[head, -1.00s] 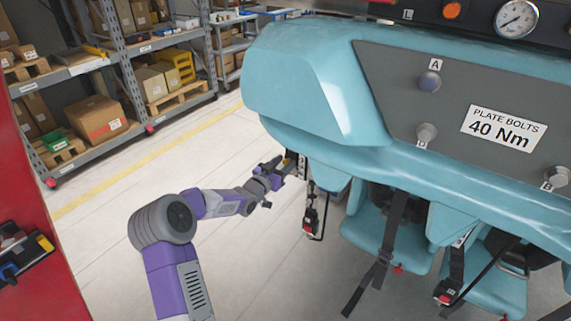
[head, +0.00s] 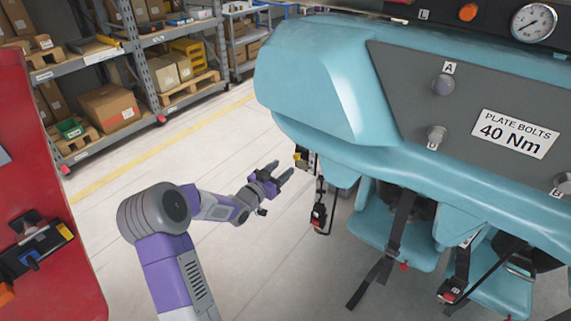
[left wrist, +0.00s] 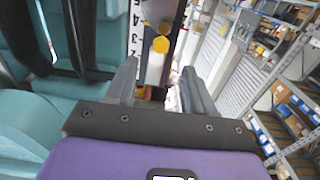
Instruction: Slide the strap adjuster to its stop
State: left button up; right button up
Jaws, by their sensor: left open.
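Black straps hang below the teal train body. A long strap (head: 402,222) crosses a teal seat and carries a dark buckle-like piece (head: 384,264) near its lower end; I cannot tell whether this is the adjuster. Black straps (left wrist: 75,35) also show at the upper left of the left wrist view. My left gripper (head: 284,171) is open and empty, left of the train's lower edge and apart from the long strap. In the left wrist view its fingers (left wrist: 160,80) stand either side of a metal bar with yellow round parts (left wrist: 160,45). My right gripper is not in view.
A white numbered scale (left wrist: 135,30) stands beside the bar. A black latch with a red part (head: 319,215) hangs right of my gripper. The teal train body (head: 320,80) overhangs the seats. A red cabinet (head: 60,180) is at left. Floor (head: 140,180) is clear between.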

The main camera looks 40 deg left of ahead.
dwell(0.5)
pick_arm(q)
jog(key=s+d+f+n+g+h+p, duration=0.2)
jog(key=s+d+f+g, duration=0.15)
jog(key=d+f, duration=0.7)
jog(key=s+d+f+n+g+h+p, duration=0.15)
jog(key=d+f+g, duration=0.35)
jog(key=d+f, duration=0.55)
jog(key=s+d+f+g+p, duration=0.1)
jog(key=s+d+f+g, duration=0.1)
jog(key=s+d+g, duration=0.2)
jog(key=s+d+f+g+p, duration=0.2)
jog(key=s+d+g, duration=0.3)
jog(key=s+d, duration=0.5)
jog(key=s+f+m, duration=0.1)
jog(key=s, duration=0.7)
jog(key=shift+s+f+h, duration=0.15)
jog(key=shift+s+h, duration=0.2)
jog(key=shift+s, duration=0.05)
jog(key=shift+c, duration=0.9)
jog(key=shift+a, duration=0.1)
